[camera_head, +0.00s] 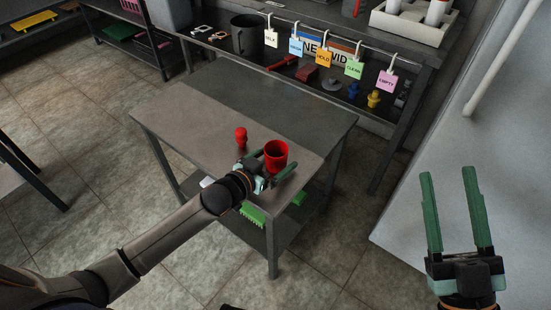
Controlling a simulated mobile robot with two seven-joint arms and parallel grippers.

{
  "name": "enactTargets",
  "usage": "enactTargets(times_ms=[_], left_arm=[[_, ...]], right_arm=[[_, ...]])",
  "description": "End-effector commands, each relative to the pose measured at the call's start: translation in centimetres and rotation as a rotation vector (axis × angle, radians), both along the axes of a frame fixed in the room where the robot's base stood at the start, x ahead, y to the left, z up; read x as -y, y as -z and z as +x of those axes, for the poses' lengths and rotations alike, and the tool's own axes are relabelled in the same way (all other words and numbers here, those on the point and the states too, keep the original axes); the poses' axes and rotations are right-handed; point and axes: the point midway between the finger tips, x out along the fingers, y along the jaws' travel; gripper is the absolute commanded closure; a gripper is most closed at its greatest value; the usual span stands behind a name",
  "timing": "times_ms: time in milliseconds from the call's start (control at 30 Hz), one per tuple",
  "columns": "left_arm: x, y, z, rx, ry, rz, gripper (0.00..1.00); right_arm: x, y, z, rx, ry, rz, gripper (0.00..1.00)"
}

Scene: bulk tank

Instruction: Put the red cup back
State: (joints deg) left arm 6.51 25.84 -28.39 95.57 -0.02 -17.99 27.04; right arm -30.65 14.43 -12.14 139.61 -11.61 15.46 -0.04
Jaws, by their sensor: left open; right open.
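The red cup (276,153) stands upright on the grey table (190,110), near its front right edge. My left gripper (272,168) is open at the cup, with a finger on either side of its lower part. Whether the fingers touch the cup cannot be told. My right gripper (455,205) is open and empty at the right, in front of the pale tank wall, well away from the table.
A small red object (241,138) stands left of the cup. Behind the table is a dark shelf with a grey bucket (248,35), hanging coloured tags (323,57) and a yellow piece (374,98). Green items (252,215) lie below the tabletop. The table's left part is clear.

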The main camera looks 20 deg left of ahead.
Motion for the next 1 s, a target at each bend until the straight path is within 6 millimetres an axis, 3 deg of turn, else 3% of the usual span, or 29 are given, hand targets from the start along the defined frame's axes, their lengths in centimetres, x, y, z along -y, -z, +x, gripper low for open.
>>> enactTargets(times_ms=[267, 600, 1000], left_arm=[[-0.1, -0.4, -0.4, -0.001, 0.0, -0.001, 0.0], [-1.6, -1.9, -4.6, -0.002, 0.001, 0.0, 0.0], [-3.5, -3.5, -9.7, -0.001, -0.001, 0.0, 0.0]], right_arm=[[0.1, 0.2, 0.3, -0.024, 0.004, 0.001, 0.48], [0.8, 8.3, 2.9, -0.374, 0.063, 0.0, 0.48], [1.2, 16.8, 2.6, -0.725, 0.103, -0.005, 0.48]])
